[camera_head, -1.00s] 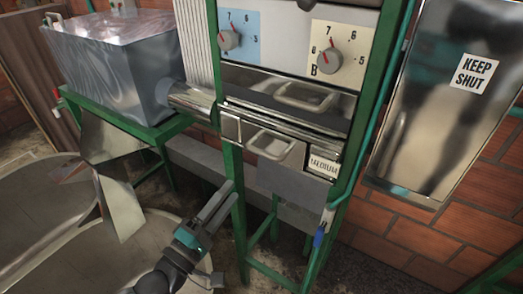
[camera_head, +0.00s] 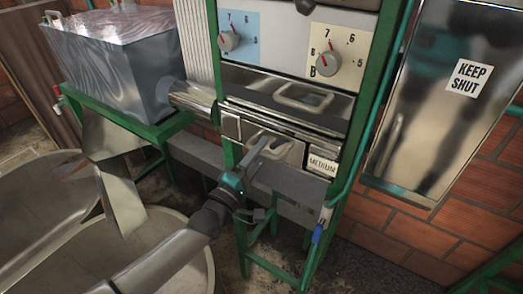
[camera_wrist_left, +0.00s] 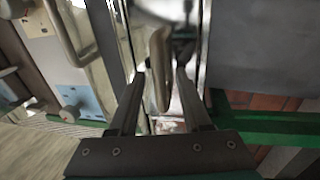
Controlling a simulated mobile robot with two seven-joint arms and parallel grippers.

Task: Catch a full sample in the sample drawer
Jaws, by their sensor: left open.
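The sample drawer (camera_head: 293,154) is a metal front with a pale loop handle (camera_head: 284,138), low in the green-framed machine, beside a MEDIUM label (camera_head: 322,164). My left gripper (camera_head: 264,146) is in front of it, and its fingers hide part of the handle. In the left wrist view my left gripper (camera_wrist_left: 160,75) is open, with a pale metal handle bar (camera_wrist_left: 158,62) between its fingertips. I cannot tell whether the fingers touch it. The drawer's inside is hidden. My right gripper is not in view.
Above are a second handled metal front (camera_head: 305,97) and two dials, blue-backed (camera_head: 229,40) and cream-backed (camera_head: 327,63). A green leg (camera_head: 240,235) stands below. A KEEP SHUT metal panel (camera_head: 430,110) is at right; a metal bin (camera_head: 120,70) and round vats (camera_head: 165,235) are at left.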

